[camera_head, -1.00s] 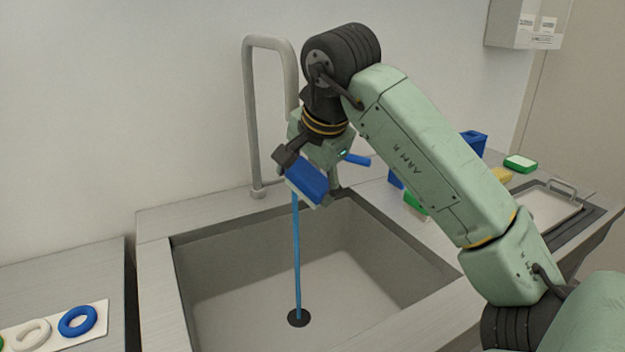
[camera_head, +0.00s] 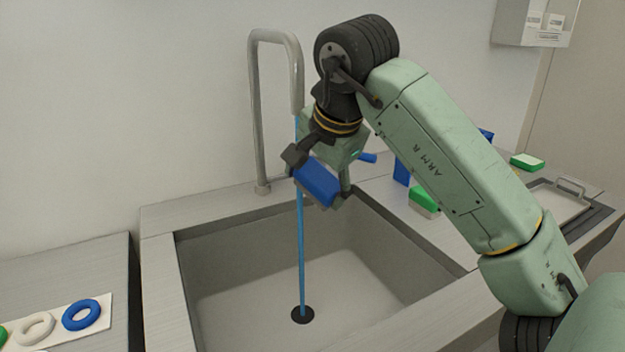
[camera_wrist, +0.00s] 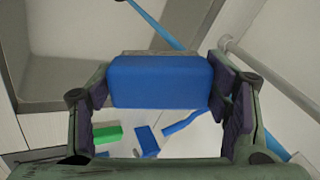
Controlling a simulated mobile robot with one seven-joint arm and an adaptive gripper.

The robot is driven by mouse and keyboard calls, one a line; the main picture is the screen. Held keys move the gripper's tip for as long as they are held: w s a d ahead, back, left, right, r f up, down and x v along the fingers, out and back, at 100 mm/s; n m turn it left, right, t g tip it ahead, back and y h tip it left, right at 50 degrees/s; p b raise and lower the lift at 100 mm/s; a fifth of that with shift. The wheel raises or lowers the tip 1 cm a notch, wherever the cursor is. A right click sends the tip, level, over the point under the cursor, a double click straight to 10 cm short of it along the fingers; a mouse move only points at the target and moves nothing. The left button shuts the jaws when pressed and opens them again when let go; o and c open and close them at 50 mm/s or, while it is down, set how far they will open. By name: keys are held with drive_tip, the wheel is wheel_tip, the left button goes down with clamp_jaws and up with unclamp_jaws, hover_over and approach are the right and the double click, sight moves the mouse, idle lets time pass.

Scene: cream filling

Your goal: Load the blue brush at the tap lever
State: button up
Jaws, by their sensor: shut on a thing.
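My gripper (camera_head: 318,180) is shut on a blue block-shaped brush (camera_head: 319,183), held above the back of the sink. In the wrist view the brush (camera_wrist: 160,82) lies between both fingers (camera_wrist: 160,98), with a grey strip along its far edge. The grey tap (camera_head: 256,110) arches behind it. A thin blue stream (camera_head: 301,250) falls from the spout to the drain, passing at the brush's left end; whether they touch I cannot tell. A blue stub, apparently the tap lever (camera_head: 368,157), shows right of my gripper, partly hidden.
The sink (camera_head: 235,270) is otherwise empty. A green-and-white block (camera_head: 424,201) and a blue object (camera_head: 402,171) stand on the right counter, partly behind my arm. A metal tray (camera_head: 556,200) is farther right. Coloured rings (camera_head: 81,315) lie on a white strip at left.

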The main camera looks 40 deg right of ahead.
sight(331, 195)
drive_tip(key=shift+s+a+b, duration=0.25)
drive_tip(key=shift+s+a, duration=0.1)
drive_tip(key=shift+s, duration=0.5)
drive_tip(key=shift+s+a+b, duration=0.25)
drive_tip(key=shift+s+a, duration=0.05)
drive_tip(key=shift+s, duration=0.55)
drive_tip(key=shift+s+a+b, duration=0.25)
drive_tip(key=shift+s+a, duration=0.1)
drive_tip(key=shift+s, duration=0.5)
drive_tip(key=s+a+r+p, duration=0.1)
drive_tip(key=s+r+p, duration=0.1)
drive_tip(key=s+r, duration=0.2)
drive_tip(key=shift+s+a, duration=0.3)
drive_tip(key=shift+a, duration=0.1)
drive_tip(key=shift+s, duration=0.1)
